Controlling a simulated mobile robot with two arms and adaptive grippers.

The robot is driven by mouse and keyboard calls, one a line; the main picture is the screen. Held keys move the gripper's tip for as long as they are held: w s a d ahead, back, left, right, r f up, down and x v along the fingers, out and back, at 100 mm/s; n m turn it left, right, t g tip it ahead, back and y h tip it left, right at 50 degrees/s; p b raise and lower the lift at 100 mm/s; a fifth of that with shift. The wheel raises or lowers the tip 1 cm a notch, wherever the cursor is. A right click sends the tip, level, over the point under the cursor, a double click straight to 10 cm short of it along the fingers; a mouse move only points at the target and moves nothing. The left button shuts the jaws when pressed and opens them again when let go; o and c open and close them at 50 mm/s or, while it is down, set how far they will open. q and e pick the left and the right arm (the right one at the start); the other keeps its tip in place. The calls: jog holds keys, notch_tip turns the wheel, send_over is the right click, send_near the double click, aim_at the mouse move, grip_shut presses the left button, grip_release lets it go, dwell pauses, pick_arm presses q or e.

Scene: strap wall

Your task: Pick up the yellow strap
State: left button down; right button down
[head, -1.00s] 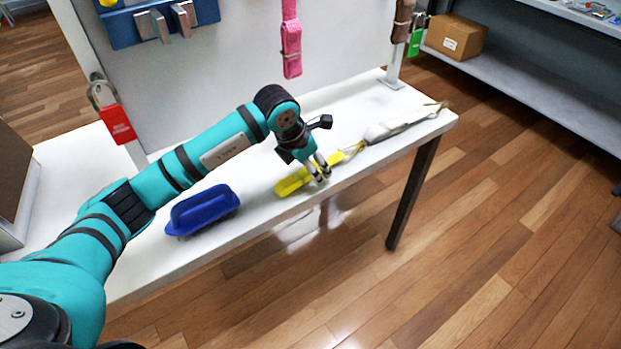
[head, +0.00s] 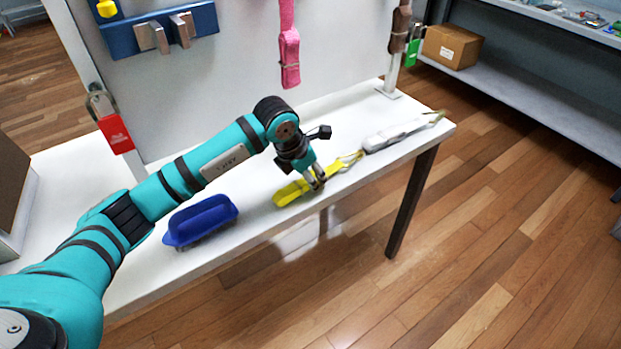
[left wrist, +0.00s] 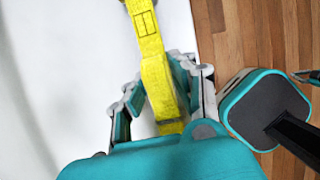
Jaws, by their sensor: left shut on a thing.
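The yellow strap (head: 292,191) lies along the front part of the white table (head: 258,228), with its thin end reaching right towards a white strap. My left gripper (head: 318,184) is down at the strap near the table's front edge, its fingers shut on the strap. In the left wrist view the yellow strap (left wrist: 152,62) runs from the top edge down between the two fingers of my left gripper (left wrist: 158,92). The strap's lower end is hidden behind the gripper's teal body. My right gripper does not show in the head view.
A blue brush-like block (head: 200,221) lies left of the strap. The white strap (head: 395,134) lies to the right. A pink strap (head: 289,58) hangs on the upright panel (head: 235,75). A red padlock (head: 115,132) and a green one (head: 413,50) hang at its sides. A cardboard box (head: 452,46) sits on a shelf.

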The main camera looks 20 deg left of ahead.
pick_arm(q)
jog(key=shift+r+p, duration=0.4)
jog(key=shift+r, duration=0.3)
notch_tip(320, 180, up, 2)
jog(key=shift+r+p, duration=0.15)
jog(key=shift+p, duration=0.5)
jog(key=s+d, duration=0.2)
jog(key=s, duration=0.5)
jog(key=s+d+r+p, duration=0.1)
jog(key=s+d, duration=0.1)
jog(key=s, duration=0.6)
jog(key=shift+s+d+r, duration=0.15)
jog(key=shift+d, duration=0.25)
